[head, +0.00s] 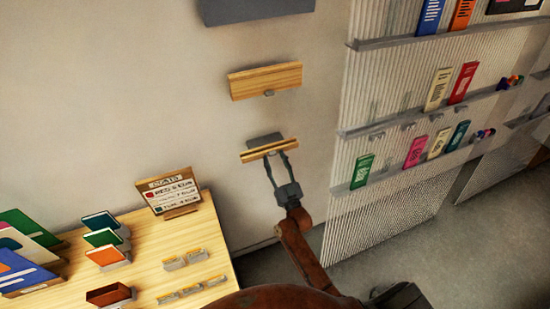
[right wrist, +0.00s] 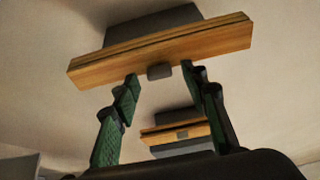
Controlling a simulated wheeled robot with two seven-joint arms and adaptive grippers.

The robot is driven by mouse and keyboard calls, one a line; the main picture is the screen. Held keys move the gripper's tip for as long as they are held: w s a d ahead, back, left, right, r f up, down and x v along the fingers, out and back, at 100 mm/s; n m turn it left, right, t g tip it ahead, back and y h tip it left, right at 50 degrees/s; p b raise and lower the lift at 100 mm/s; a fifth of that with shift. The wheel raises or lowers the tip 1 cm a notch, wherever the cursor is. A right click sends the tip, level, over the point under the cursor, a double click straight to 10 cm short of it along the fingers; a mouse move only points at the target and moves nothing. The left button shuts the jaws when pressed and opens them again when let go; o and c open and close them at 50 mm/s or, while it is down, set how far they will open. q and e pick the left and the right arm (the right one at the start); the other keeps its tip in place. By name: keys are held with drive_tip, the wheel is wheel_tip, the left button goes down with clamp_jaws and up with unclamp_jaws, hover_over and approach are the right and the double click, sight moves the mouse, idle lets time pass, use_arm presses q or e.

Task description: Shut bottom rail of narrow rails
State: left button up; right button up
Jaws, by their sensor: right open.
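The bottom rail (head: 268,151) of the narrow rails has a wooden front with a grey part (head: 265,141) showing behind it, so it stands out from the wall. My right gripper (head: 276,160) is open at its front. In the right wrist view the same wooden front (right wrist: 110,65) spans the upper part. Its small grey knob (right wrist: 160,71) sits between my two spread fingertips (right wrist: 159,76); I cannot tell whether they touch it. The rail above (head: 265,80) has a wooden front and grey knob. My left gripper is not in view.
A grey unit (head: 258,10) is higher on the wall. A ribbed panel (head: 385,100) with shelves of coloured booklets stands to the right. A wooden table (head: 195,235) with a sign (head: 168,192), books and small holders is at lower left. The wall around the rails is clear.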

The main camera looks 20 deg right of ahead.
drive_tip(key=shift+w+r, duration=0.1)
drive_tip(key=shift+w, duration=0.15)
drive_tip(key=shift+c, duration=0.7)
